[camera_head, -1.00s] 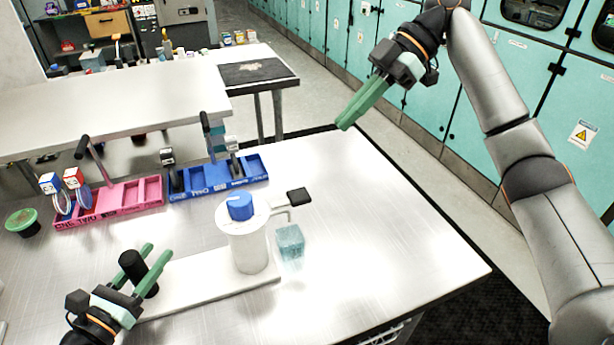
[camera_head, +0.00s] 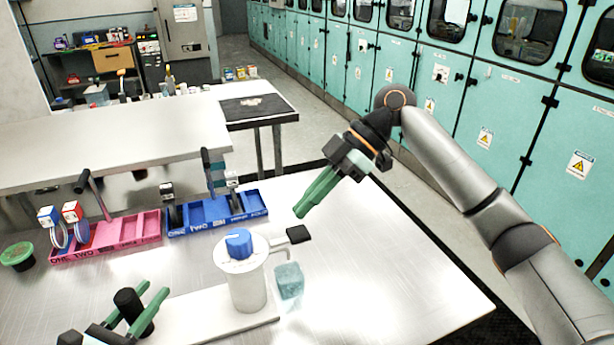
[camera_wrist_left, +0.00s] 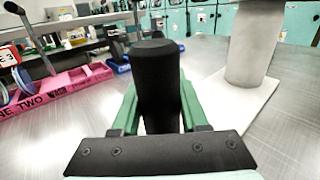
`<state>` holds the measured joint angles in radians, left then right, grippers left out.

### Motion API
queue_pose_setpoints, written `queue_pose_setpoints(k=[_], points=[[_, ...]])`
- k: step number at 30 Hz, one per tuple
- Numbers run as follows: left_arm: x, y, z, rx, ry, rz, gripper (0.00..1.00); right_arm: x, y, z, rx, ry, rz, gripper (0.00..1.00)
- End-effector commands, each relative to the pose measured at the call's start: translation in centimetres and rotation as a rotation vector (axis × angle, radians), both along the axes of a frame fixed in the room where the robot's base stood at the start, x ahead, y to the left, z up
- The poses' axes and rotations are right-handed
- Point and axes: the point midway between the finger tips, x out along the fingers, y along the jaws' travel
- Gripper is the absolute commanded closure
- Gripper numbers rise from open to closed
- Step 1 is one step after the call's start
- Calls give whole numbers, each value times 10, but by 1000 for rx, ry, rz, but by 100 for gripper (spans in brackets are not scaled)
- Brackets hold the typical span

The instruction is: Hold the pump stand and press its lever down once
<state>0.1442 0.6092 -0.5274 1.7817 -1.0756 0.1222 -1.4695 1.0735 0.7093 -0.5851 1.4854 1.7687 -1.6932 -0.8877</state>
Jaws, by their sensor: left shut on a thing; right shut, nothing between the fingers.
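The pump stand is a white cylinder (camera_head: 247,285) with a blue knob (camera_head: 239,243) on top, on a long white base plate (camera_head: 205,318). A dark lever paddle (camera_head: 298,234) sticks out at the cylinder's upper right. A black upright post (camera_head: 133,310) rises from the left end of the base. My left gripper (camera_head: 146,305) is shut on this post; the left wrist view shows the post (camera_wrist_left: 158,85) between the green fingers. My right gripper (camera_head: 299,212) is shut and empty, above and just beyond the paddle, apart from it.
A clear bluish cube (camera_head: 289,281) sits right of the cylinder, below the spout. A pink tray (camera_head: 120,233) and a blue tray (camera_head: 215,214) with upright parts stand behind. A green-topped tub (camera_head: 18,256) is at far left. The table's right side is clear.

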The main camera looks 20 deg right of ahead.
Motion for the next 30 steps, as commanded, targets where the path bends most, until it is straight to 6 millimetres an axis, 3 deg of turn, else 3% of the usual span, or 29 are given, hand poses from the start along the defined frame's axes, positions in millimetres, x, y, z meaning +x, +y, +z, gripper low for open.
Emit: queue_pose_setpoints(k=[7,21,30], points=[[0,0,0,-1,1,0,100,0,-3,-28,-2,1,-4,100],[0,0,0,-1,1,0,100,0,-3,-32,8,1,-4,100],[0,0,0,-1,1,0,100,0,-10,-51,218,11,-6,100]])
